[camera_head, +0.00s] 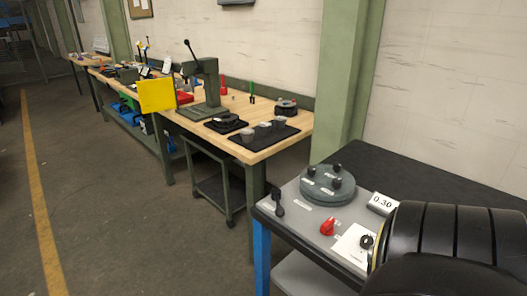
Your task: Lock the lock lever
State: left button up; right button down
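A grey panel (312,232) on the bench at the lower right carries several controls. A small black lever (278,208) stands upright at its left edge, and a red knob (327,228) sits near its front. Their labels are too small to read, so I cannot tell which one is the lock lever or whether it is locked. Behind them is a round grey disc (318,193) with black knobs on top. A black ribbed arm, seemingly my right one, fills the lower right corner and covers part of the panel. Neither gripper shows.
A display reading 0.30 (382,203) and a white card with a black dial (353,250) sit beside the arm. A wooden workbench (290,143) with a press, a yellow board (157,95) and black trays stands behind. The floor at the left is clear.

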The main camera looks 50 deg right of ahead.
aim_at(276, 193)
jog(key=i, duration=1.05)
jog(key=z, duration=2.2)
